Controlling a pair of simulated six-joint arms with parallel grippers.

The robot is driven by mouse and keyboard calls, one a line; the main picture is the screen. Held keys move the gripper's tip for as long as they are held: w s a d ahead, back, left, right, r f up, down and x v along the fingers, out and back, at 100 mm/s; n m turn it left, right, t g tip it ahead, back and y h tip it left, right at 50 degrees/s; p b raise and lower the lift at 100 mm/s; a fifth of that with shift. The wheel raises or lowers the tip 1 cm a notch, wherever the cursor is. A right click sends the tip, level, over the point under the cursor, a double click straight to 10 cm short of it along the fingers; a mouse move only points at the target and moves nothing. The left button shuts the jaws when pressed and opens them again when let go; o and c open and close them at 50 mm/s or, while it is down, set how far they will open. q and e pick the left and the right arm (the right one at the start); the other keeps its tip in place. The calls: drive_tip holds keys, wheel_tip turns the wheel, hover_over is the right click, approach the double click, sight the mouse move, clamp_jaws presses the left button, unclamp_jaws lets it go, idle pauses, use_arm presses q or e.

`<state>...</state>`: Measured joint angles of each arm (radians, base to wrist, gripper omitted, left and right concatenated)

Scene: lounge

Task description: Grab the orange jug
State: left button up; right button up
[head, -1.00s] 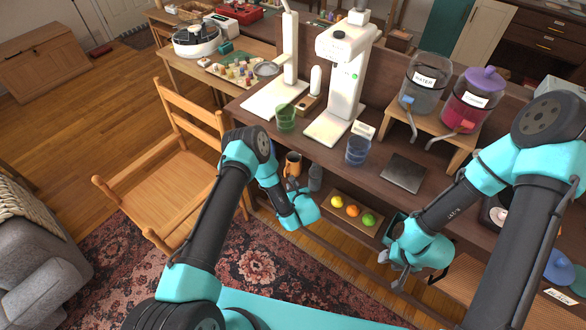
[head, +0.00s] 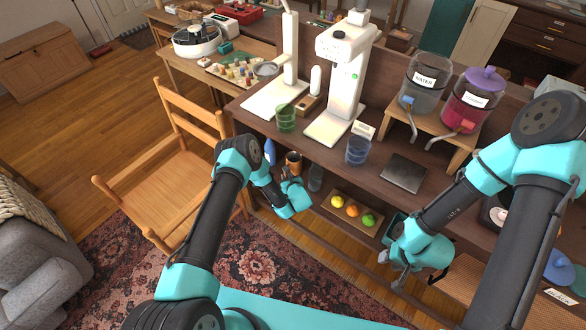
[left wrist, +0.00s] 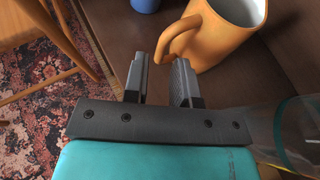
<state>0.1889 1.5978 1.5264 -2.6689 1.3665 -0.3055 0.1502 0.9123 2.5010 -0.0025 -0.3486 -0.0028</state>
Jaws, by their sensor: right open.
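The orange jug (head: 292,158) stands on the shelf under the dark counter, just beyond my left gripper (head: 291,174). In the left wrist view the jug (left wrist: 220,38) is upright, with its handle (left wrist: 168,42) facing my left gripper (left wrist: 160,65). The two fingers are apart, and the handle is at or just beyond their tips. I cannot tell whether they touch it. My right gripper (head: 391,266) is open and empty, low in front of the counter, away from the jug.
A clear vessel (head: 315,178) stands right of the jug and a blue item (head: 269,151) left of it. A tray (head: 331,211) of fruit lies to the right on the lower level. A wooden chair (head: 160,195) stands to the left.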

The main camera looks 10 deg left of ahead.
sight(292, 167)
use_arm(q)
drive_tip(key=shift+x, duration=2.25)
drive_tip(key=shift+w+r, duration=0.1)
clamp_jaws()
drive_tip(key=shift+r, duration=0.1)
